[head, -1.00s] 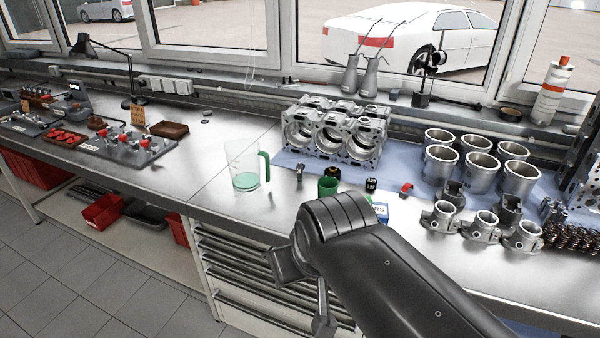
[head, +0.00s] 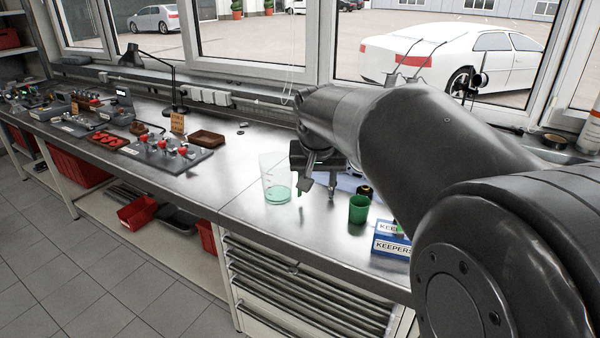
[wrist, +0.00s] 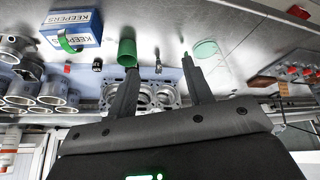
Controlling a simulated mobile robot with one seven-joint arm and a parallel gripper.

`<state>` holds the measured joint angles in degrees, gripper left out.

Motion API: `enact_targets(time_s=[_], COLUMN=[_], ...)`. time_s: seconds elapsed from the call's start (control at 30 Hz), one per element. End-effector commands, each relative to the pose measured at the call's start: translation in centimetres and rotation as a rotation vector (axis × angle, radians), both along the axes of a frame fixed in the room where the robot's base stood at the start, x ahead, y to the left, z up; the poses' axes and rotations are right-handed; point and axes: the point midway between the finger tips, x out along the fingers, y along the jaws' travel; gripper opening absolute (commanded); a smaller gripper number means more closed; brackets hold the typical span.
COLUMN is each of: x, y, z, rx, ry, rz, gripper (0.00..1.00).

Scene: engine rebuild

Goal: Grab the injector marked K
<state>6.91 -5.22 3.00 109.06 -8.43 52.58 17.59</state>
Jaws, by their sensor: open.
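My gripper (head: 320,187) is open above the bench, just right of the clear jug in the head view. In the wrist view my gripper (wrist: 160,65) has its fingers spread. A small silver part (wrist: 158,60) shows between the fingertips there; it looks separate from them, and I cannot tell its distance. It may be an injector, but no letter K is readable. A small dark cylinder (wrist: 97,64) stands to the left in the wrist view. A dark cylinder (head: 365,192) also shows behind the green cup in the head view; its marking is unreadable.
The clear jug (head: 275,180) with green liquid, the green cup (head: 358,209) and the blue-and-white KEEPERS box (head: 390,245) stand near the gripper. The engine block (wrist: 155,90) and several cylinder liners (wrist: 52,90) show in the wrist view. The bench front (head: 255,220) is clear.

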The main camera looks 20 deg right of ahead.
Motion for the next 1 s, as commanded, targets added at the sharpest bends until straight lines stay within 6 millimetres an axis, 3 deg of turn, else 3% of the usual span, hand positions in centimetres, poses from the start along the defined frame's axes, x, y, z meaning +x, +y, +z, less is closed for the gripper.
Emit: enact_targets(time_s=[0.1, 0.27, 0.6, 0.8, 1.0], x=[4.3, 9.7, 19.7, 22.9, 23.9], y=[-1.5, -3.6, -8.6, -10.8, -11.6], z=[-1.0, -2.7, -8.9, -12.0, -13.3], rx=[0.003, 0.009, 0.027, 0.036, 0.038], ry=[0.011, 0.017, 0.026, 0.026, 0.025], rz=[-0.051, -0.122, -0.272, -0.334, -0.354], gripper=[0.47, 0.47, 0.47, 0.47, 0.47])
